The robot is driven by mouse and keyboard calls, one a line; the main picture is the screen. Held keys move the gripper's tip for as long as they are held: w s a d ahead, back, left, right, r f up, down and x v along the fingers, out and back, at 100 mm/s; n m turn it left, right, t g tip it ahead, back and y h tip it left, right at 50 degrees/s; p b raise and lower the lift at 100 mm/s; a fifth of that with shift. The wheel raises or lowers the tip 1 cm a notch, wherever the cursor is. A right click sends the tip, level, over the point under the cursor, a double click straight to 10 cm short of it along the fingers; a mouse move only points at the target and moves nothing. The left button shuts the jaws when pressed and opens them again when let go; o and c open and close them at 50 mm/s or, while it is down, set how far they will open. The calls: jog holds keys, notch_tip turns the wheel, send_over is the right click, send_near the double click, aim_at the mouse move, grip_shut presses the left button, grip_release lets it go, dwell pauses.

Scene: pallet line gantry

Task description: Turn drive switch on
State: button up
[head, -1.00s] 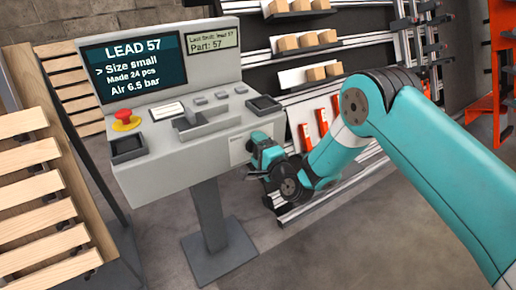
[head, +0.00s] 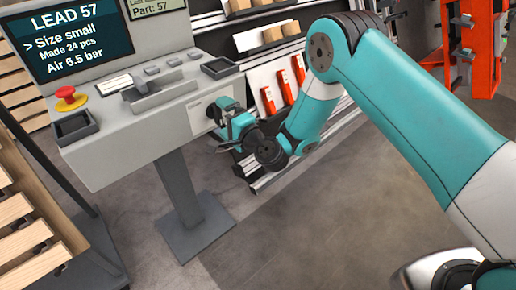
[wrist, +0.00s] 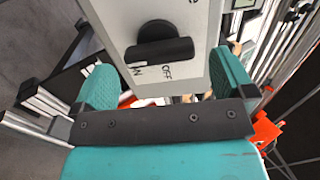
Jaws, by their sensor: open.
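The drive switch (wrist: 166,50) is a black rotary knob with a bar handle on a white plate (wrist: 202,18). In the wrist view its bar lies nearly level, just above an upside-down OFF label; a second, partly legible label sits to the left. My gripper (wrist: 163,78) is open, with one teal finger on each side of the lower plate, and the knob is ahead, between and beyond the fingertips. I cannot tell whether the fingers touch the plate.
The grey console (head: 110,150) stands on a pedestal, with a screen (head: 80,38), a red emergency button (head: 70,97) and trays on top. Slatted wooden racking (head: 25,220) is at left. Shelves with boxes (head: 272,36) stand behind. Floor to the right is open.

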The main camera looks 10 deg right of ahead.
jog(key=b+v, duration=1.4)
jog(key=b, duration=0.5)
jog(key=shift+s, duration=0.1)
